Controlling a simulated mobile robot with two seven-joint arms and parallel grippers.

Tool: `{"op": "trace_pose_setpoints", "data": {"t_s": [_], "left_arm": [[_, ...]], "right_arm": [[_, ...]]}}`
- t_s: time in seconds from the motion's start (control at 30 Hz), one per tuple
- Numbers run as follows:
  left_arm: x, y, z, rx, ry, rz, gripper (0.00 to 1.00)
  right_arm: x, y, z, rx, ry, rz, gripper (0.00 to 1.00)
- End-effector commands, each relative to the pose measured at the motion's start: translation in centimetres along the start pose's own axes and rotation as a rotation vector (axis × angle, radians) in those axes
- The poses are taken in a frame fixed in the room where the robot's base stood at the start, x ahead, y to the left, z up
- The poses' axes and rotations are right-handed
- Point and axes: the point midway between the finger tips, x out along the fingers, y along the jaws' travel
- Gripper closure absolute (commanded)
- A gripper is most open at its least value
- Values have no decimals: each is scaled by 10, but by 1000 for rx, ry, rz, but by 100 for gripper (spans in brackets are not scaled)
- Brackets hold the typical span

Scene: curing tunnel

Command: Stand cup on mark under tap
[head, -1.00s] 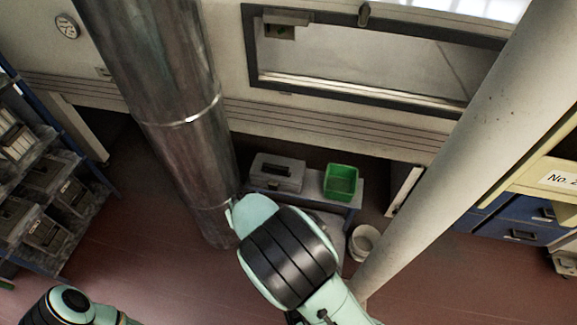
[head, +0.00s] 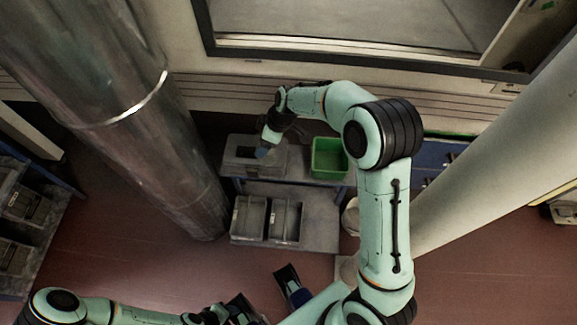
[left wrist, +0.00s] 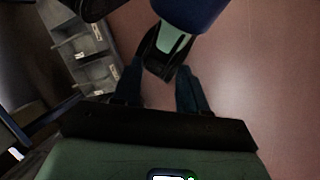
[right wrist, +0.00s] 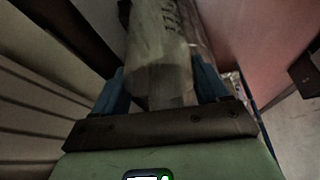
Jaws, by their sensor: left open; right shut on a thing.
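My right gripper (head: 265,152) is above the grey case on the low bench in the head view, at the end of my raised right arm. In the right wrist view it is shut on a pale, see-through, cup-like thing (right wrist: 160,72) with dark markings, held between the blue fingers. In the head view this thing cannot be made out. My left gripper (head: 242,308) is low at the bottom edge, over the floor. Its blue fingers (left wrist: 160,90) stand apart and empty in the left wrist view. I cannot make out the tap or the mark.
The low bench (head: 308,177) carries a grey case (head: 240,160) and a green bin (head: 328,158). Two grey bins (head: 268,220) sit beneath it. A thick metal pipe (head: 150,140) stands left and a pale pipe (head: 470,165) right. Red floor (head: 120,250) is clear at lower left.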

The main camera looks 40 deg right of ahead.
Motion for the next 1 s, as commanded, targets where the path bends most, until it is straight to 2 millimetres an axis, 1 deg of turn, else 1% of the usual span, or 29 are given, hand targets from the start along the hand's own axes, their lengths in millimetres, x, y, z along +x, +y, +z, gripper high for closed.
{"op": "trace_pose_setpoints", "data": {"t_s": [0.03,0.1,0.2,0.3,0.37,0.47,0.57,0.6,0.9,1.0], "left_arm": [[11,-3,-2,0,3,1,57],[18,-4,-4,0,8,2,57],[25,-6,-7,1,14,3,57],[30,-7,-8,1,17,4,57],[31,-7,-9,1,18,4,57],[33,-8,-10,1,21,4,57],[36,-8,-12,2,26,5,57],[38,-9,-13,2,29,5,57],[50,-14,-38,-4,95,2,57],[52,-16,-44,-6,112,2,57]], "right_arm": [[-5,19,17,-33,0,-10,69],[-18,36,31,-93,0,-34,69],[-34,52,49,-163,-2,-64,69],[-46,63,61,-211,-3,-86,69],[-51,66,65,-229,-3,-95,69],[-48,68,71,-245,-3,-105,69],[-30,68,80,-246,-5,-109,69],[-20,67,84,-246,-5,-110,69],[55,67,115,-243,-5,-110,69],[74,67,123,-243,-5,-109,69]]}}
